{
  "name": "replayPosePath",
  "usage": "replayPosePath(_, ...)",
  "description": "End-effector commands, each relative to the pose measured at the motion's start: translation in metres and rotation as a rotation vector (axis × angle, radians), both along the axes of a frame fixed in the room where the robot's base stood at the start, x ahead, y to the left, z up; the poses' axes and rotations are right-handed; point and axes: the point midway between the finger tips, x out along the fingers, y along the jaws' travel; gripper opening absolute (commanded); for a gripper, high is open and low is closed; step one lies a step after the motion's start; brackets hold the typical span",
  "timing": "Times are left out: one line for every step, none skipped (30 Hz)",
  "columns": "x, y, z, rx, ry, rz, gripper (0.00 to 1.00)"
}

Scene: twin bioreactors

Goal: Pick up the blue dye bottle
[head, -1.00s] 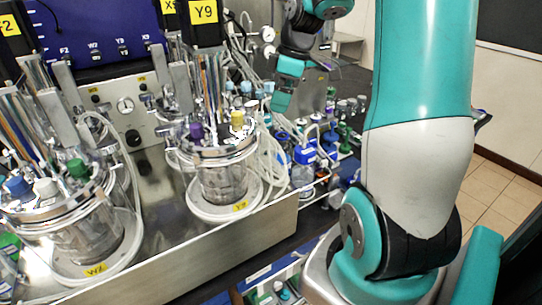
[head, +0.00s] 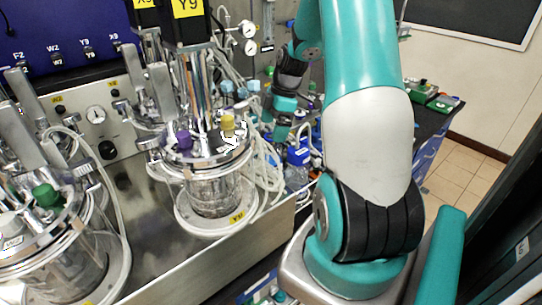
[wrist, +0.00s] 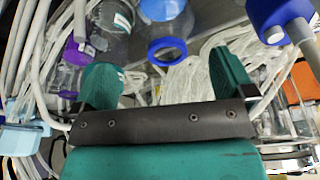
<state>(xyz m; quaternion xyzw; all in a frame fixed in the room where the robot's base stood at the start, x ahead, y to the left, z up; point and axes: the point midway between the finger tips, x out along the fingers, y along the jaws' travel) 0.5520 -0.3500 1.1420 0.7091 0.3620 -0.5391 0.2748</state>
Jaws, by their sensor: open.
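My gripper (head: 283,118) is low among tubes and bottles behind the right-hand vessel in the head view. In the wrist view my gripper (wrist: 166,80) has its two teal fingers wide apart, with nothing held between them. A clear bottle with a blue ring (wrist: 166,50) shows beyond the gap between the fingers. A blue cap with a grey tube (wrist: 277,18) is at the upper right of that view. In the head view a blue-capped bottle (head: 298,157) stands just below my gripper, partly hidden by my arm. I cannot tell which of these is the blue dye bottle.
The glass vessel Y9 (head: 214,190) stands on the steel bench left of my arm, with white tubing beside it. Another vessel (head: 55,260) is at the lower left. A purple-capped bottle (wrist: 80,52) is near the left finger. Racks (head: 430,95) stand at the back right.

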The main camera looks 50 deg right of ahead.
Motion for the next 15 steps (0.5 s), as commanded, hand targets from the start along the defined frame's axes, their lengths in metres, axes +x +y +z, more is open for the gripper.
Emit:
replayPosePath(0.000, 0.001, -0.002, 0.001, 0.001, 0.000, 1.00)
replayPosePath(0.000, 0.001, -0.004, 0.000, 0.001, 0.000, 1.00)
replayPosePath(0.000, 0.002, -0.006, 0.001, 0.001, 0.000, 1.00)
replayPosePath(0.000, 0.003, -0.008, 0.001, 0.002, 0.000, 1.00)
replayPosePath(0.000, 0.004, -0.010, 0.003, 0.003, -0.001, 1.00)
replayPosePath(-0.001, 0.006, -0.014, 0.004, 0.004, -0.001, 1.00)
replayPosePath(-0.001, 0.008, -0.019, 0.005, 0.005, 0.000, 1.00)
replayPosePath(-0.001, 0.010, -0.023, 0.006, 0.005, 0.000, 1.00)
replayPosePath(-0.002, 0.012, -0.029, 0.005, 0.005, 0.000, 1.00)
replayPosePath(-0.002, 0.013, -0.034, 0.005, 0.005, 0.000, 1.00)
replayPosePath(-0.001, 0.014, -0.039, 0.004, 0.005, 0.001, 1.00)
replayPosePath(0.001, 0.014, -0.045, 0.002, 0.003, 0.000, 1.00)
replayPosePath(0.001, 0.015, -0.048, 0.002, 0.003, 0.000, 1.00)
replayPosePath(0.002, 0.015, -0.050, 0.001, 0.002, 0.000, 1.00)
replayPosePath(0.002, 0.016, -0.053, 0.001, 0.001, -0.001, 1.00)
